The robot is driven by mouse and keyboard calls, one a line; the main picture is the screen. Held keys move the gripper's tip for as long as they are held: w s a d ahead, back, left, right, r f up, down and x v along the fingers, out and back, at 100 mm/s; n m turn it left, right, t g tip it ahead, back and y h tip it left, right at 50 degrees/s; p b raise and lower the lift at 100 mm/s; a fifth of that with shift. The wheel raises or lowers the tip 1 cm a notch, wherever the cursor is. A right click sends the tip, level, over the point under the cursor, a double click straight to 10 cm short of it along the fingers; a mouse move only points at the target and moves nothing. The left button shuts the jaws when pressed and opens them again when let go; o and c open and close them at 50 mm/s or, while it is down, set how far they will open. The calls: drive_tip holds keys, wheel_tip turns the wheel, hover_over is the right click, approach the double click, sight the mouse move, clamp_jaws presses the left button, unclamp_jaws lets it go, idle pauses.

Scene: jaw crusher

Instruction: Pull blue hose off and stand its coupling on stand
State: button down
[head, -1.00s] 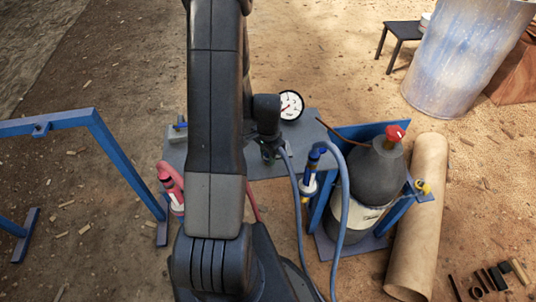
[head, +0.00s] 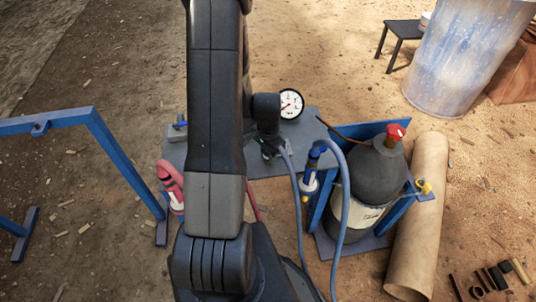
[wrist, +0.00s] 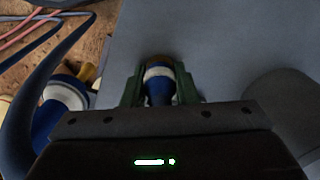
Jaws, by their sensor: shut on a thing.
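My gripper (wrist: 159,90) is shut on a blue coupling with a white band (wrist: 158,72) and a brass-coloured end. In the head view my gripper (head: 270,150) is over the grey tabletop (head: 185,153), and a grey-blue hose (head: 294,180) runs down from it. Whether the coupling touches the tabletop cannot be told. A second blue coupling (head: 314,160) sits on a white-collared fitting at the tabletop's right side, with a blue hose (head: 345,190) looping from it. That coupling (wrist: 45,122) is also at left in the wrist view. I cannot tell which part is the stand.
A pressure gauge (head: 291,103) stands at the tabletop's back edge. A red coupling (head: 170,182) is at its left. A dark gas cylinder (head: 375,172) stands in a blue frame at right, beside a tan roll (head: 418,220). A blue frame (head: 100,130) stands at left.

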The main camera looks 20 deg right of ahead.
drive_tip(key=c, duration=1.1)
unclamp_jaws()
drive_tip(key=shift+o, duration=0.2)
drive_tip(key=shift+r, duration=0.1)
wheel_tip(320, 180, up, 14)
drive_tip(key=p, duration=0.1)
drive_tip(key=shift+f+p, duration=0.2)
drive_tip(key=shift+p, duration=0.1)
drive_tip(key=shift+f, duration=0.1)
wheel_tip(320, 180, down, 14)
drive_tip(key=shift+r+b, duration=0.15)
drive_tip(key=shift+b, duration=0.65)
drive_tip(key=shift+r, duration=0.1)
